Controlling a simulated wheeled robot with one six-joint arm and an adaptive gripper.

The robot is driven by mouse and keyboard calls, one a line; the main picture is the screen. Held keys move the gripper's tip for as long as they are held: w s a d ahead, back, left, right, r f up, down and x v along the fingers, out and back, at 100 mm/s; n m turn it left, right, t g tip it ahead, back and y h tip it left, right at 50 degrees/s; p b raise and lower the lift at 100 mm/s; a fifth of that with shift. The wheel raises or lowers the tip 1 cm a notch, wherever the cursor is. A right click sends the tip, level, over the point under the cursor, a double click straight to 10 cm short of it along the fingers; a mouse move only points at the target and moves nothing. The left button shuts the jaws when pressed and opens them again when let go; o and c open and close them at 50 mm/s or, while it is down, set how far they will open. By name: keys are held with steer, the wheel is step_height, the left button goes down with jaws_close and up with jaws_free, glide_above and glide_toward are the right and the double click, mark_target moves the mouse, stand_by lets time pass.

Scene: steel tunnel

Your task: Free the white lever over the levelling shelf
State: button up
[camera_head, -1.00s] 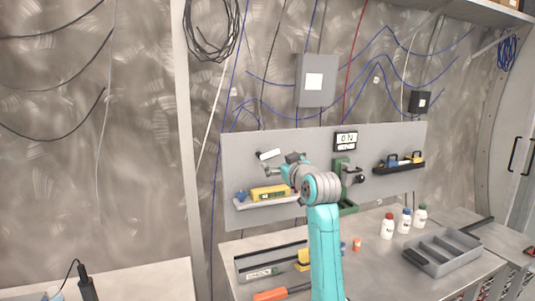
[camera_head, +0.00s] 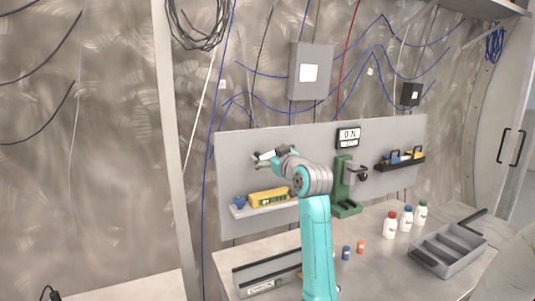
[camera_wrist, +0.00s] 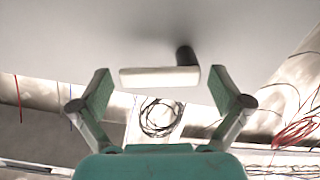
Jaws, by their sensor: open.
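The white lever (camera_wrist: 160,77) is a flat white bar on a dark round pivot (camera_wrist: 186,55), fixed to the grey panel (camera_head: 240,160). In the wrist view it lies level between the fingers of my gripper (camera_wrist: 163,97), near the fingertips. The fingers are open, with a visible gap on each side of the bar. In the head view my gripper (camera_head: 268,156) partly covers the lever. The levelling shelf (camera_head: 272,208) is a white ledge below it, carrying a yellow level (camera_head: 268,197) and a small blue piece (camera_head: 240,201).
A green stand (camera_head: 344,190) is close to the right of my arm. A dark rack (camera_head: 400,163) hangs farther right. The bench holds several bottles (camera_head: 390,226), a grey divided tray (camera_head: 447,250) and small caps. A grey box (camera_head: 310,71) and cables are above the panel.

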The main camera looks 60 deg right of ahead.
steer(key=c, duration=1.1)
steer(key=shift+s+d+f+m, duration=0.1)
steer(key=shift+f+m, duration=0.1)
steer(key=shift+m, duration=0.65)
steer(key=shift+d+f+m, duration=0.1)
steer(key=shift+f+m, duration=0.1)
steer(key=shift+m, duration=0.65)
steer(key=o, duration=1.1)
steer(key=shift+a, duration=0.1)
steer(key=v, duration=1.2)
